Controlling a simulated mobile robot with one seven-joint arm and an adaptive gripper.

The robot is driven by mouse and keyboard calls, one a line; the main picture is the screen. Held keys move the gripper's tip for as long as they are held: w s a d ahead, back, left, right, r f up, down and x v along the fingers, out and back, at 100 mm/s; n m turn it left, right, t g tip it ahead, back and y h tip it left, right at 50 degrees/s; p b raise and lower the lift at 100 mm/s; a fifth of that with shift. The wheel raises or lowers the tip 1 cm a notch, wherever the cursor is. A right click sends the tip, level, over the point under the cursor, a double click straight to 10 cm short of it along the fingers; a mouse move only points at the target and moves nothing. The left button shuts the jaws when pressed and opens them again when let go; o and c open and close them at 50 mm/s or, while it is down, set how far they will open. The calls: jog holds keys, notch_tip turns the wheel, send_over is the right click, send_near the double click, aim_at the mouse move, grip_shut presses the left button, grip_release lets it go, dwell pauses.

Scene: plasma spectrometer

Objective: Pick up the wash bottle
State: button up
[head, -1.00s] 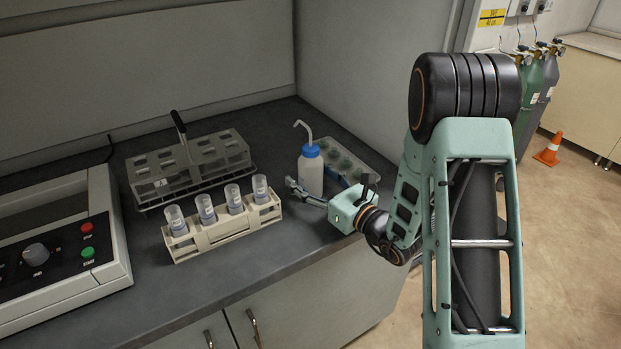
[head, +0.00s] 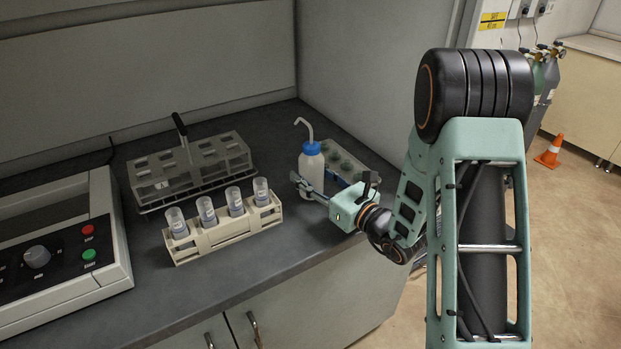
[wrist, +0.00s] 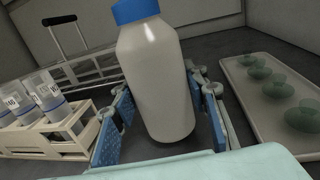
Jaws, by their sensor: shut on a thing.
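The wash bottle (head: 311,170) is white with a blue cap and a bent spout. It stands upright at the back right of the dark bench. My gripper (head: 309,190) is at the bottle's lower body in the head view. In the wrist view the bottle (wrist: 157,80) fills the middle, with a blue-padded finger on each side, and my gripper (wrist: 160,125) is shut on it. The spout is out of the wrist view. I cannot tell any gap between the bottle's base and the bench.
A beige rack of labelled cups (head: 225,233) and a clear rack with a handle (head: 190,172) stand to the left. A tray of green dishes (wrist: 275,100) is close on the bottle's right. A control-panel instrument (head: 65,250) is far left.

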jog(key=s+d+r, duration=0.1)
jog(key=r, duration=0.1)
jog(key=s+d+r, duration=0.1)
jog(key=r, duration=0.2)
jog(key=s+d+r+p, duration=0.1)
jog(key=s+r, duration=0.1)
jog(key=r, duration=0.1)
jog(key=b, duration=0.4)
send_near(314, 152)
jog(key=r, duration=0.1)
jog(key=s+r, duration=0.1)
jog(key=shift+a+r, duration=0.3)
jog(key=shift+a, duration=0.05)
